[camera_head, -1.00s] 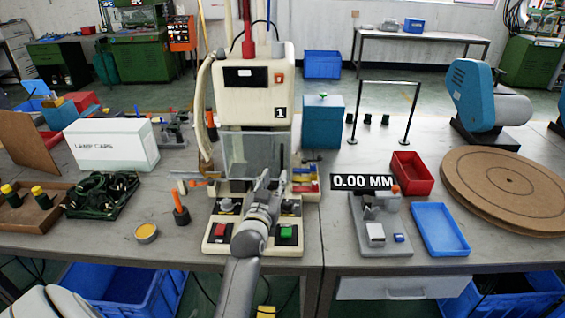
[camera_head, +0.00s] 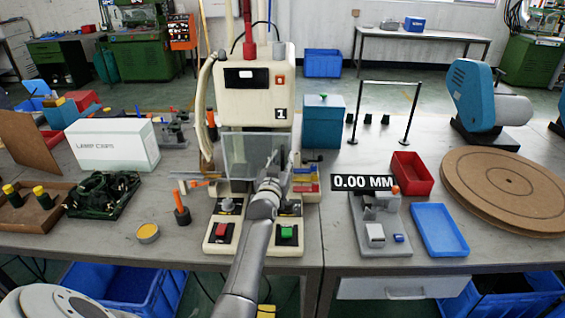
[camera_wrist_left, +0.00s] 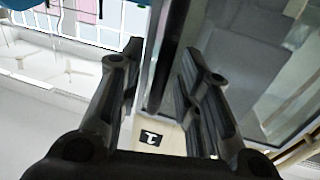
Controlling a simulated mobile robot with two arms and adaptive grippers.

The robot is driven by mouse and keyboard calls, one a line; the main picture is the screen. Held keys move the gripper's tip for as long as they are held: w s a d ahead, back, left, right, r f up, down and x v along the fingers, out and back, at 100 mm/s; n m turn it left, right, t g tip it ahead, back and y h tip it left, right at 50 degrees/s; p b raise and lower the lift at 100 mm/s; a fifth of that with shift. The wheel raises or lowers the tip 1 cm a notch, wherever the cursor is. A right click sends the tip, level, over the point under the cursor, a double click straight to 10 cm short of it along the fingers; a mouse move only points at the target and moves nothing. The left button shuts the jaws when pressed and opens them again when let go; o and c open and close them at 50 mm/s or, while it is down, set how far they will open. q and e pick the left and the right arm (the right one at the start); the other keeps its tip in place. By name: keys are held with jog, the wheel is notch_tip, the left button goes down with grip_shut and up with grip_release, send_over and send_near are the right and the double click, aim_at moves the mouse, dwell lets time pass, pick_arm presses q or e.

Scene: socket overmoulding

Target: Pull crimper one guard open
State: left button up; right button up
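Crimper one (camera_head: 255,95) is the beige machine marked 1. Its guard (camera_head: 240,152) is a clear, framed pane hanging over the work area at the front. In the left wrist view the guard (camera_wrist_left: 225,60) fills the right side, with its dark upright edge showing between the fingers. My left gripper (camera_head: 279,163) is in front of the guard's right edge. In the left wrist view my left gripper (camera_wrist_left: 160,50) is open, its two fingers apart on either side of that edge. I cannot tell whether either finger touches it. My right gripper is not in view.
An orange-handled tool (camera_head: 181,212) stands left of the base. A gauge fixture (camera_head: 380,225) and blue tray (camera_head: 440,230) lie to the right.

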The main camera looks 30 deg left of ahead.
pick_arm(q)
jog(key=shift+c, duration=0.5)
grip_shut()
